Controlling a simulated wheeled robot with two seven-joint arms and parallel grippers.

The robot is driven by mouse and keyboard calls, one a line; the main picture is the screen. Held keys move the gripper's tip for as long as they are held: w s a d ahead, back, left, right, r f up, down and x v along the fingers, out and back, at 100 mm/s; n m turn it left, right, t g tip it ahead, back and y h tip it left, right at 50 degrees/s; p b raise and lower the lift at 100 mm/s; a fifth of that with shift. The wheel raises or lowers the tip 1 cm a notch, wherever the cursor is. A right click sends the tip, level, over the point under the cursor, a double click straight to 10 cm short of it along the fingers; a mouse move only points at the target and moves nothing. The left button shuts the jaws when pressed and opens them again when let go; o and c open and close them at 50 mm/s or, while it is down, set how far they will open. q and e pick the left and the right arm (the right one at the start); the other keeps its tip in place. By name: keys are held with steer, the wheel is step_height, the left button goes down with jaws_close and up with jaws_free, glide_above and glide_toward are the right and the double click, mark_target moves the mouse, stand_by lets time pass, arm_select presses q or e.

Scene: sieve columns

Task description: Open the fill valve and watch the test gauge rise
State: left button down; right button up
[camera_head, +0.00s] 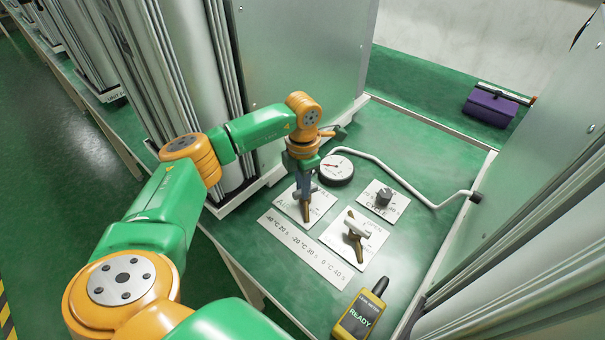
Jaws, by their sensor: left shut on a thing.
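My left gripper (304,196) points down at a white label plate (287,204) left of the middle of the green bench top. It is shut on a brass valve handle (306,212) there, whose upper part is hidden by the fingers. The plate's lettering is partly covered, so I cannot tell for sure that this is the fill valve. A second brass valve (354,242) with a pale lever sits on another plate to the right. The round test gauge (336,169) has a white face and dark rim; its needle is too small to read. My right gripper is not in view.
A dark knob (384,197) stands on a plate marked CYCLE. A white hose (403,182) runs from near the gauge to the right cabinet. A yellow meter (360,316) reads READY. A printed strip (303,249) lies in front. Tall metal columns flank the bench.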

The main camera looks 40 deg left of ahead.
arm_select(q)
steer(key=shift+d+n+p, duration=0.15)
steer(key=shift+n+p, duration=0.4)
steer(key=shift+n, duration=1.55)
steer(key=c, duration=0.8)
jaws_free()
step_height(320, 180, up, 7)
steer(key=shift+r+b, duration=0.1)
steer(key=shift+b, duration=0.25)
